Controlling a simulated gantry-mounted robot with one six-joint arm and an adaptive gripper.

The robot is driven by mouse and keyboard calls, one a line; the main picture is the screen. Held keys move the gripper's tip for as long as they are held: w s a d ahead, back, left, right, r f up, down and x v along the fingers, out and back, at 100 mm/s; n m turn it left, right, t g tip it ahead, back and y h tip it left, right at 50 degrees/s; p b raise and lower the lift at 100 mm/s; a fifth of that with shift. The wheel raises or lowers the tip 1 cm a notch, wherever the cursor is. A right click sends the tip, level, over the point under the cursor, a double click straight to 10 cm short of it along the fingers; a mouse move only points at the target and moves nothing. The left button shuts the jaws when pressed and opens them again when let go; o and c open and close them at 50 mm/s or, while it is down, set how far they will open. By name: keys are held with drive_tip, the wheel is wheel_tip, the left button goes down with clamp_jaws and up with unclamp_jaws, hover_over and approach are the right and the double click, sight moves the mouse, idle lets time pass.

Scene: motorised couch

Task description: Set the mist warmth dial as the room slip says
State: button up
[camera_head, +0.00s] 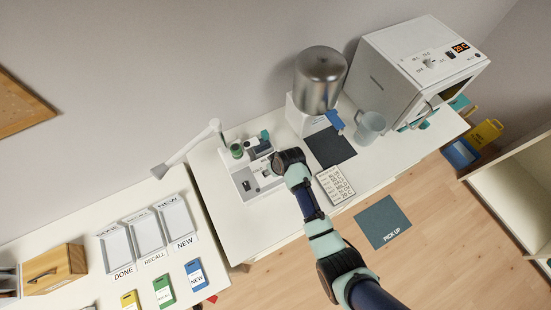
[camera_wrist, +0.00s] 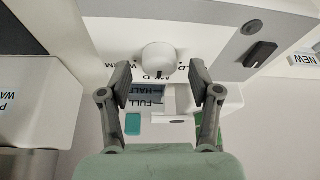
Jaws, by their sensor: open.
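A round white dial (camera_wrist: 159,60) sits on a white device panel in the wrist view. Dark lettering beside it reads upside down, with WARM to the left and MILD just below; a label on the right is mostly hidden. In the head view my gripper (camera_head: 282,162) is over the white device (camera_head: 247,184) and hides the dial.
A steel canister (camera_head: 320,78), a clear mug (camera_head: 369,127) and a white cabinet (camera_head: 405,65) with a lit display stand at the back right. A dark mat (camera_head: 331,148) lies in front of the canister. A dark side button (camera_wrist: 260,54) is right of the dial.

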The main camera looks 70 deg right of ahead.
drive_tip(key=v, duration=1.1)
drive_tip(key=w+a+r+n+t+p, duration=0.3)
drive_tip(key=w+a+r+t+p, duration=0.1)
drive_tip(key=w+a+r, duration=0.9)
drive_tip(key=w+a+r+n+t+y+p, duration=0.1)
drive_tip(key=a+r+n+t, duration=0.3)
drive_tip(key=a+r, duration=1.4)
drive_tip(key=a+t+y+p, duration=0.1)
drive_tip(key=a, duration=0.3)
drive_tip(key=shift+w+y+p, duration=0.2)
drive_tip(key=shift+y+p, duration=0.1)
drive_tip(key=shift+y, duration=0.1)
